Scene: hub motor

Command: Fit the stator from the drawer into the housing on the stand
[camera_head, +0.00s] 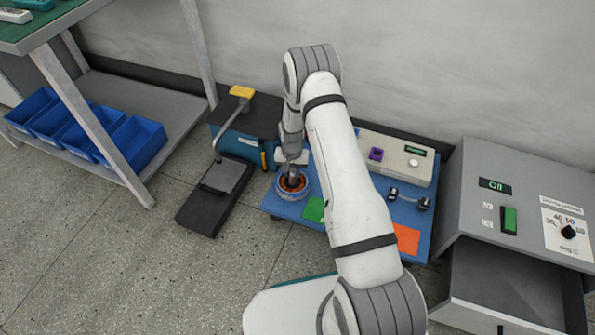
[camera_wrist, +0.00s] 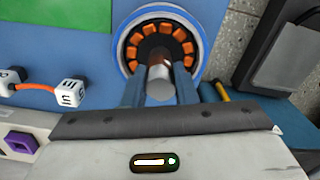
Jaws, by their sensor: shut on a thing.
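The stator (camera_wrist: 192,48), a dark ring with several orange coils and a grey metal shaft, is between my gripper's blue fingers (camera_wrist: 160,92). My gripper is shut on the shaft. The housing (camera_wrist: 121,50), a round blue and white rim, surrounds the coils in the wrist view; how deep the stator sits cannot be told. In the head view, my gripper (camera_head: 292,171) points down over the blue-rimmed housing (camera_head: 280,192) at the left of the blue table. The stand under the housing is hidden. The drawer (camera_head: 515,290) of the grey cabinet is open, its visible inside dark and bare.
The blue table (camera_head: 400,215) holds a green patch (camera_head: 313,209), an orange patch (camera_head: 406,238), a small cable part (camera_head: 408,197) and a pale box (camera_head: 400,158) with a purple block. Blue bins (camera_head: 135,142) fill a low shelf.

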